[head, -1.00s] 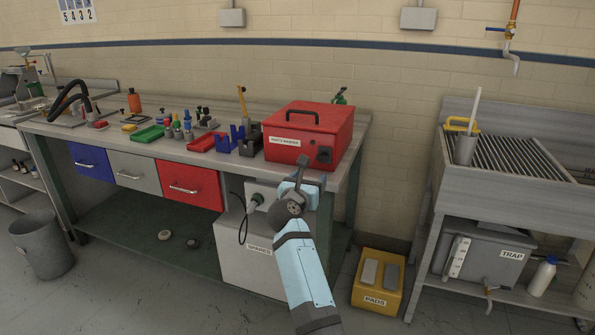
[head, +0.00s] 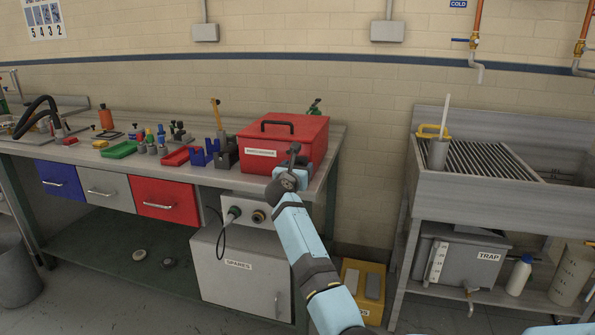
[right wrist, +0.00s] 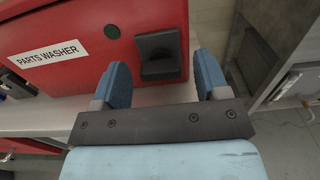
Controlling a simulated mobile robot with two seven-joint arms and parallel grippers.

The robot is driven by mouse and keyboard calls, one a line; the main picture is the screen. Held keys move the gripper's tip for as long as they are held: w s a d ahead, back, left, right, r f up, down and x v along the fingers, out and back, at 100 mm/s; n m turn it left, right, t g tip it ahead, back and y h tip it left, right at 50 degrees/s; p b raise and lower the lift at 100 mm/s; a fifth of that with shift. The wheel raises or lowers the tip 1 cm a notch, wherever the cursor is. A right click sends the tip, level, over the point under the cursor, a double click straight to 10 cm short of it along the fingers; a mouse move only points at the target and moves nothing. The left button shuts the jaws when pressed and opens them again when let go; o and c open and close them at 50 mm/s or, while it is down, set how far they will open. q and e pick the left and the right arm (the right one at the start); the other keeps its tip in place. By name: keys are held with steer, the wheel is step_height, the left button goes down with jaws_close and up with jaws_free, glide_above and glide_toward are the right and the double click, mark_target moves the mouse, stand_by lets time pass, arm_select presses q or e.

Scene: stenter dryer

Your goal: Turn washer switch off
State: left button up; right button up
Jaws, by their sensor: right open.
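The parts washer is a red box (head: 283,135) with a dark handle on its lid, standing at the right end of the workbench. I see no contact with the switch. In the head view the right gripper (head: 297,160) hides the switch. My left gripper is not in view.
Blue and dark holders (head: 213,152) stand left of the washer on the workbench (head: 225,180). A grey cabinet labelled SPARES (head: 240,270) is under the bench.

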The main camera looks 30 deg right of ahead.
steer(key=c, duration=0.9)
